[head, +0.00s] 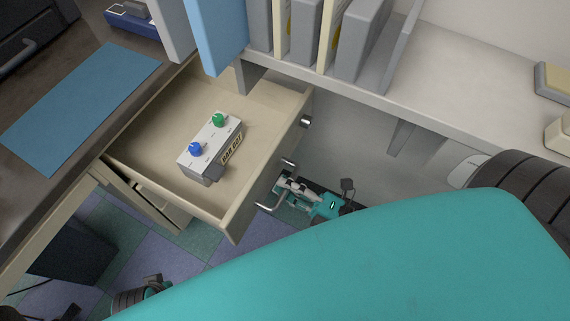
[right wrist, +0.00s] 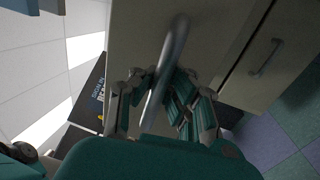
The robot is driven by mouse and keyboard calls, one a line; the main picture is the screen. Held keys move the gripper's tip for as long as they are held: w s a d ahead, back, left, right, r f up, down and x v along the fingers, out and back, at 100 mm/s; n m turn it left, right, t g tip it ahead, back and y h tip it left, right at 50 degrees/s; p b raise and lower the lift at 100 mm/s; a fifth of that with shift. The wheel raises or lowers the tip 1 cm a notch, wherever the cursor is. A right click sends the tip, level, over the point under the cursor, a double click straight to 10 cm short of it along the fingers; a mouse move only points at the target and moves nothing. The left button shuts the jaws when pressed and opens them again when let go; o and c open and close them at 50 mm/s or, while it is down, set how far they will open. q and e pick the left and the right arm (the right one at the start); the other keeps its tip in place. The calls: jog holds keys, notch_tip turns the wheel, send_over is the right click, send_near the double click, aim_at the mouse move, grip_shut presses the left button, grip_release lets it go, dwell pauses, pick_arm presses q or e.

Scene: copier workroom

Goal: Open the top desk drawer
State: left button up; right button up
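The top desk drawer (head: 150,112) is pulled well out from under the desk in the head view, with its inside showing. Its front panel (head: 268,167) faces right and carries a metal bar handle (head: 267,207). In the right wrist view the handle (right wrist: 168,52) runs between the fingers. My right gripper (head: 291,187) is at the handle, its fingers closed in on both sides of the bar; the contact itself is partly hidden. A small dark and teal part at the lower left edge seems to be my left gripper (head: 153,284); its fingers are unclear.
A white box with a blue and a green knob (head: 206,152) lies in the drawer. Binders (head: 305,30) stand on the shelf above. A blue mat (head: 80,105) lies on the dark desktop. Another drawer handle (right wrist: 265,57) shows in the wrist view.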

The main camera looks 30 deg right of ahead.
jog(key=o, duration=0.7)
jog(key=shift+f, duration=0.1)
jog(key=v, duration=1.2)
